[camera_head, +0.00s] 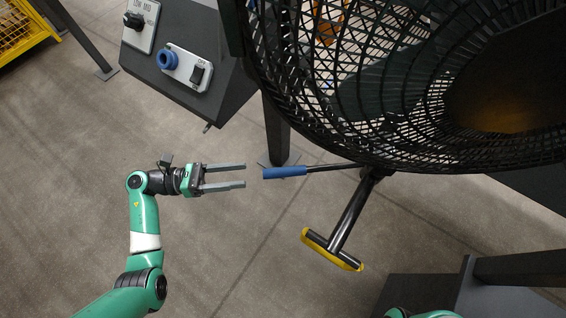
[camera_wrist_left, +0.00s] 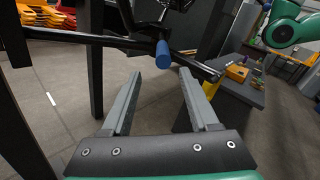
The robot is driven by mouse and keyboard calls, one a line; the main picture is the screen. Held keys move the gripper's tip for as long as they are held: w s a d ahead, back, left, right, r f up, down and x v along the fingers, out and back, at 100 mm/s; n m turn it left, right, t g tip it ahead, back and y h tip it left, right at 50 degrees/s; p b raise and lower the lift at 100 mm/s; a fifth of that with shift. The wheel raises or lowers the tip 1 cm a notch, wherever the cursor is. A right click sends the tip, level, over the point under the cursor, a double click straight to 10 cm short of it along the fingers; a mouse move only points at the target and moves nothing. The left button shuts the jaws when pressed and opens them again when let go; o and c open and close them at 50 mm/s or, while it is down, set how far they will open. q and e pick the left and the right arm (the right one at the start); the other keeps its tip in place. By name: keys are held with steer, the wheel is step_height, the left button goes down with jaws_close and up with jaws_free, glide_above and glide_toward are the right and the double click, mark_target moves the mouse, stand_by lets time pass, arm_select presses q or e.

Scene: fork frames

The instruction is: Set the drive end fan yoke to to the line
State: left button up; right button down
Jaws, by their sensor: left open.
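The large black fan cage (camera_head: 390,100) fills the upper right of the head view. A thin black rod with a blue handle (camera_head: 284,172) sticks out to the left below it. A dark T-shaped bar with yellow edging (camera_head: 332,250) hangs from the same joint. My left gripper (camera_head: 245,175) is open and empty, its fingers pointing at the blue handle's end with a small gap. In the left wrist view the blue handle (camera_wrist_left: 163,54) shows end-on, just beyond and between the open fingertips. I cannot make out a line mark. My right gripper is out of view.
A control box (camera_head: 190,60) with a knob, a blue ring and a switch stands at upper left. A dark post (camera_head: 276,130) stands behind the handle. A dark bench (camera_wrist_left: 240,95) with small yellow items is at right. Bare floor lies around my left arm.

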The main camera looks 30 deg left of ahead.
mark_target(284, 173)
arm_select(q)
steer(key=x, duration=0.6)
steer(key=b+x, duration=0.1)
steer(key=x, duration=0.5)
steer(key=shift+s+d, duration=0.2)
steer(key=shift+d, duration=0.05)
jaws_close()
stand_by(0.9)
